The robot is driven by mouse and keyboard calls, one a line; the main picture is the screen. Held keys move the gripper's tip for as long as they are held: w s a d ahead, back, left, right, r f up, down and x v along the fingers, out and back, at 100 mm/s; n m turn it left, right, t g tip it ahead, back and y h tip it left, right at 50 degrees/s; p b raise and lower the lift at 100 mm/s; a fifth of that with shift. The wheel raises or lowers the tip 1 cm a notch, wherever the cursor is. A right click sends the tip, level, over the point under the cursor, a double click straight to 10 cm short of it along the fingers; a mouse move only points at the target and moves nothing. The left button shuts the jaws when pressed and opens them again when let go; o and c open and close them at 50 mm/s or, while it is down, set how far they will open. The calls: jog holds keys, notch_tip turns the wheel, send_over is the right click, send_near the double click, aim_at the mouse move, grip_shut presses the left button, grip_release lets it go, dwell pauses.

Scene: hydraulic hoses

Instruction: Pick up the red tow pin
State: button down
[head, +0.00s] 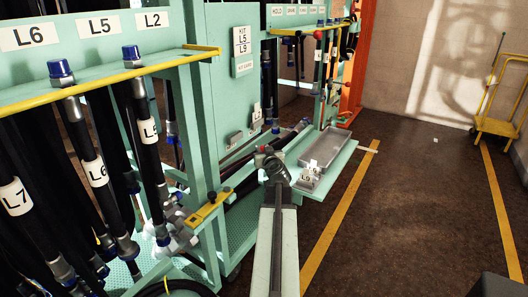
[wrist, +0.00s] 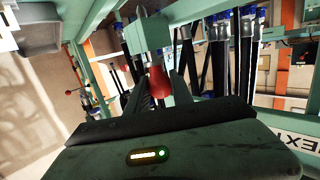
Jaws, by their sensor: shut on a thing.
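The red tow pin (wrist: 158,82) shows in the wrist view between the two dark fingers of my gripper (wrist: 159,88). The fingers are closed on its red body. In the head view my gripper (head: 268,158) is at the end of my arm, near the green rack's lower shelf. Only a small red patch of the pin (head: 263,149) shows there; the rest is hidden by the gripper.
A grey tray (head: 325,147) and small labelled blocks (head: 309,174) sit on the green shelf right of my gripper. Hoses with blue caps (head: 60,69) hang at left. Open floor lies right, with a yellow cart (head: 497,125) beyond.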

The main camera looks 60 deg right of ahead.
notch_tip(320, 180, up, 6)
jog(key=p, duration=0.5)
jog(key=shift+s+r, duration=0.2)
jog(key=shift+s, duration=0.05)
jog(key=s, duration=1.7)
jog(key=shift+s+f, duration=0.3)
